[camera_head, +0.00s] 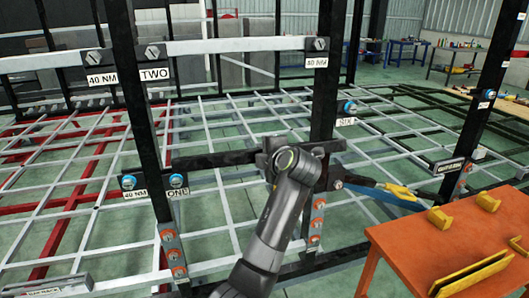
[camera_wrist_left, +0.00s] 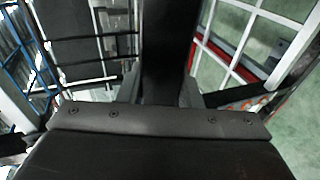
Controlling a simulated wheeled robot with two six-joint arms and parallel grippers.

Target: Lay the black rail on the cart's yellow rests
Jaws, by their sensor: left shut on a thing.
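The black rail (camera_head: 222,158) runs nearly level between two black uprights, its right end reaching past the right upright. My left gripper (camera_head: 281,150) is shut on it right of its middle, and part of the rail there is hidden. In the left wrist view the dark rail (camera_wrist_left: 165,50) passes between the fingers of the gripper (camera_wrist_left: 162,92). I cannot tell whether the rail touches the uprights. The orange cart (camera_head: 405,240) stands at the lower right, with small yellow rests (camera_head: 440,217) and (camera_head: 488,201) on top, clear of the rail. My right gripper is not in view.
Black uprights (camera_head: 143,110) and (camera_head: 323,100) carry bolts and labels beside the rail. A grey crossbar (camera_head: 215,46) spans above. A yellow-and-blue tool (camera_head: 390,190) juts between the right upright and the cart.

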